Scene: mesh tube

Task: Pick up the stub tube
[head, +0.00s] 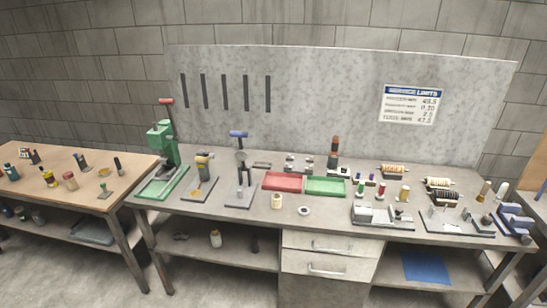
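I cannot tell for sure which piece is the stub tube, as the parts are small from here. A short pale cylinder (276,200) stands on the grey workbench (330,228) in front of the red tray. A low white ring (304,211) lies to its right, apart from it. Several small upright cylinders stand further right, among them a tan one (404,192), a red one (382,190) and a green one (361,189). Neither of my grippers shows in the head view.
A green press (163,145), a blue-handled tool (240,160), red (283,181) and green (325,186) trays and metal fixtures (383,215) crowd the workbench. A blue vise (515,221) is at its right end. A wooden table (88,190) stands left. The bench's front middle is fairly clear.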

